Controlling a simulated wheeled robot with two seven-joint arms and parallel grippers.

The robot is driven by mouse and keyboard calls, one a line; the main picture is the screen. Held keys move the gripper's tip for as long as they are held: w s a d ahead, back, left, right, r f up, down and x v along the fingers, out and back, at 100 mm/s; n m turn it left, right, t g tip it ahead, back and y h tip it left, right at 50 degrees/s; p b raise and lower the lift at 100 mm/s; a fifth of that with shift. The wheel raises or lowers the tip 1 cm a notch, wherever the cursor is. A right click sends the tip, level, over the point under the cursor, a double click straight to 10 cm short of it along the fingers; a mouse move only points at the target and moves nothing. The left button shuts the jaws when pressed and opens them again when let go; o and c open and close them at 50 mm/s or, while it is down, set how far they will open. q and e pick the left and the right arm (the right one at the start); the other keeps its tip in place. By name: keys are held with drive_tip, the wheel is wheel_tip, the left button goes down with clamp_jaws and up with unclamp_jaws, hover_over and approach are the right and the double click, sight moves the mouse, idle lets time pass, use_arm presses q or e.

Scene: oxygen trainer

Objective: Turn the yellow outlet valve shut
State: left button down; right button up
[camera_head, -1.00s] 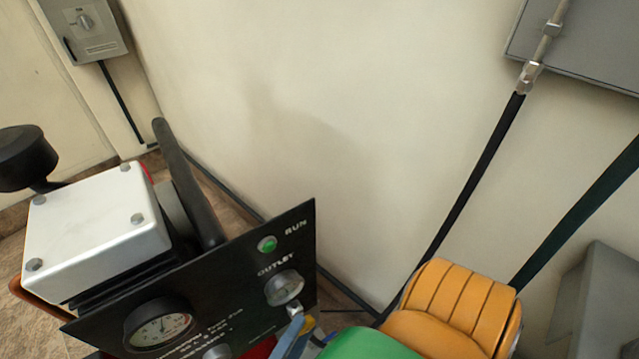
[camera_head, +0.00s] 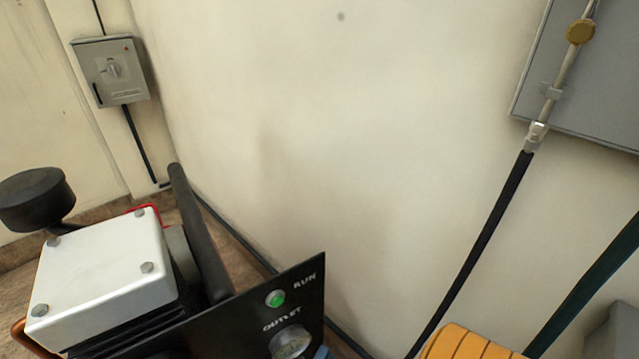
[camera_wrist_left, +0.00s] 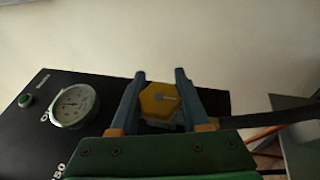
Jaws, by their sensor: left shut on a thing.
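The yellow outlet valve knob (camera_wrist_left: 158,98) shows in the left wrist view, beside the outlet gauge (camera_wrist_left: 75,104) on the black panel. My left gripper (camera_wrist_left: 160,75) has its blue-grey fingers on both sides of the knob and is shut on it. In the head view only a bit of a blue finger (camera_head: 322,352) shows at the bottom edge, and the valve is out of that picture. The top of the outlet gauge (camera_head: 291,343) shows there below the OUTLET label. My right gripper is not in view.
The black panel (camera_head: 235,312) carries a lit green RUN lamp (camera_head: 275,298). A white-topped unit (camera_head: 100,270) stands behind it at the left. A hose (camera_head: 480,240) runs up to a pipe with another yellow fitting (camera_head: 580,31) at the right wall.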

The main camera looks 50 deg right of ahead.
use_arm(q)
drive_tip(key=shift+f+m+g+y+p, duration=0.25)
drive_tip(key=shift+m+y+p, duration=0.2)
drive_tip(key=shift+y+p, duration=0.9)
drive_tip(key=shift+f+m+g+y+p, duration=0.15)
drive_tip(key=shift+f+m+y+p, duration=0.45)
drive_tip(key=shift+p, duration=1.3)
drive_tip(key=shift+r+m+g+y+p, duration=0.1)
drive_tip(key=shift+m+g+y+p, duration=0.15)
drive_tip(key=shift+y+p, duration=1.2)
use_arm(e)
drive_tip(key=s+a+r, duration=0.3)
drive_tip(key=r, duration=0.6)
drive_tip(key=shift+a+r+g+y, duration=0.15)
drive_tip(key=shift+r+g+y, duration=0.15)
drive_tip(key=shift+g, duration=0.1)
use_arm(q)
drive_tip(key=shift+f, duration=0.1)
drive_tip(key=shift+c, duration=1.9)
unclamp_jaws()
drive_tip(key=shift+a, duration=0.1)
